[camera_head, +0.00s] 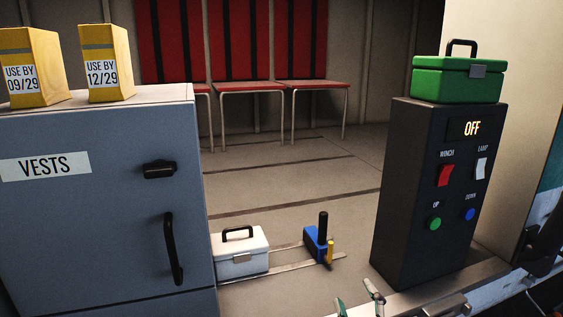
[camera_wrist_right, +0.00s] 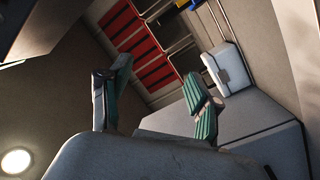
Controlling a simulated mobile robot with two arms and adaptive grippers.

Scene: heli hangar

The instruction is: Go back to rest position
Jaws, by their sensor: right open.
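My right gripper (camera_head: 357,299) shows at the bottom edge of the head view, low in front of the control box. Its two green-padded fingers are spread apart. In the right wrist view the fingers (camera_wrist_right: 155,80) are also apart, with nothing between them. My left gripper is in neither view.
A grey cabinet marked VESTS (camera_head: 90,225) stands at left, with two yellow boxes (camera_head: 108,65) on top. A dark control box (camera_head: 425,200) reading OFF carries a green case (camera_head: 455,82). A white case (camera_head: 240,255) and a blue tool (camera_head: 317,243) lie between them. Red seats (camera_head: 240,45) line the back.

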